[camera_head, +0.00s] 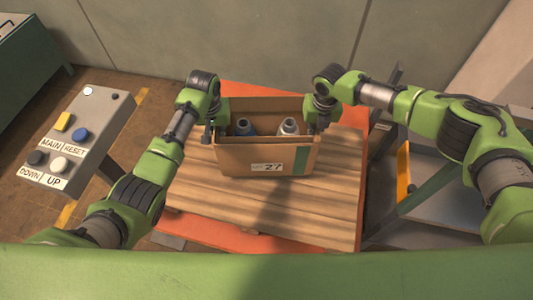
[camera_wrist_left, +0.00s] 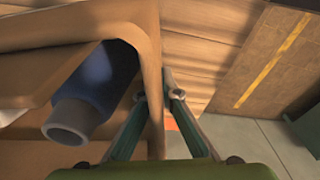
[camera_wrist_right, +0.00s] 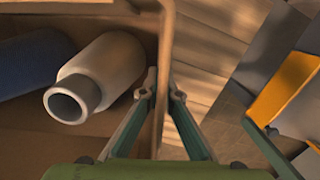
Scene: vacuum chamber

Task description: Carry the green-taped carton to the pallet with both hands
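The open-topped brown carton (camera_head: 240,160) has a green tape strip (camera_head: 301,160) and a label reading 27 on its near face. It is over the wooden slatted pallet (camera_head: 250,213); I cannot tell whether its base touches the boards. My left gripper (camera_head: 211,128) is shut on the carton's left wall, one finger inside and one outside, as the left wrist view (camera_wrist_left: 158,97) shows. My right gripper (camera_head: 319,124) is shut on the right wall the same way, in the right wrist view (camera_wrist_right: 164,88). A blue bottle (camera_wrist_left: 95,95) and a white bottle (camera_wrist_right: 97,75) are inside.
The pallet lies on an orange platform (camera_head: 230,92). A grey control panel (camera_head: 75,135) with several buttons stands at left. A grey cart-like frame with an orange-yellow part (camera_head: 403,172) is at right. A wall (camera_head: 250,45) is behind. Bare boards are in front of the carton.

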